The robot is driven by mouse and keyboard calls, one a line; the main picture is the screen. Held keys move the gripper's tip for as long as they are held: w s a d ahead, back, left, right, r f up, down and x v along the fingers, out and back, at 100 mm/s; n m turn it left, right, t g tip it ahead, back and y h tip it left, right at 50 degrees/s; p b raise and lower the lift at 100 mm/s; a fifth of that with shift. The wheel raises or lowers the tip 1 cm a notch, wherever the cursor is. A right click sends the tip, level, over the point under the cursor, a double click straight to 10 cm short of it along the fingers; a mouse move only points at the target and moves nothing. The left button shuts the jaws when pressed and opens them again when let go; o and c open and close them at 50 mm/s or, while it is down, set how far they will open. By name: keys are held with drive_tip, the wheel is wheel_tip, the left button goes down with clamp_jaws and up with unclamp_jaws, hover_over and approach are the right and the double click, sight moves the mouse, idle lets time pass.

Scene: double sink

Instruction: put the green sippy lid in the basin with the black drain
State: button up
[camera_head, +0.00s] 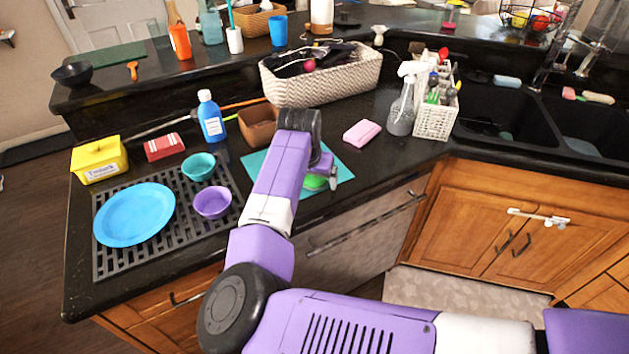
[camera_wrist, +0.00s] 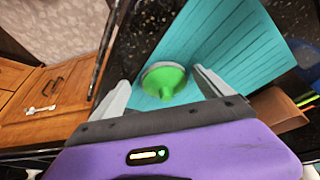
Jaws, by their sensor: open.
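The green sippy lid (camera_wrist: 165,82) lies on a teal mat (camera_wrist: 230,40) near the counter's front edge, with its spout towards my gripper in the wrist view. In the head view the lid (camera_head: 316,183) shows beside my gripper, partly hidden by it. My gripper (camera_wrist: 158,85) is open, with one finger on each side of the lid; I cannot tell whether either touches it. The double sink has two black basins; the left basin (camera_head: 505,120) and right basin (camera_head: 600,125) are at the right of the head view. Their drains cannot be made out.
A pink sponge (camera_head: 362,133), a spray bottle (camera_head: 404,100) and a white caddy (camera_head: 437,118) stand between the mat and the sink. A brown box (camera_head: 258,125) and blue bottle (camera_head: 210,117) are behind my gripper. Dishes sit on a drying rack (camera_head: 180,235) at left. Sponges lie around the sink.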

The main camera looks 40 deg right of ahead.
drive_tip(key=shift+c, duration=0.2)
drive_tip(key=c, duration=1.5)
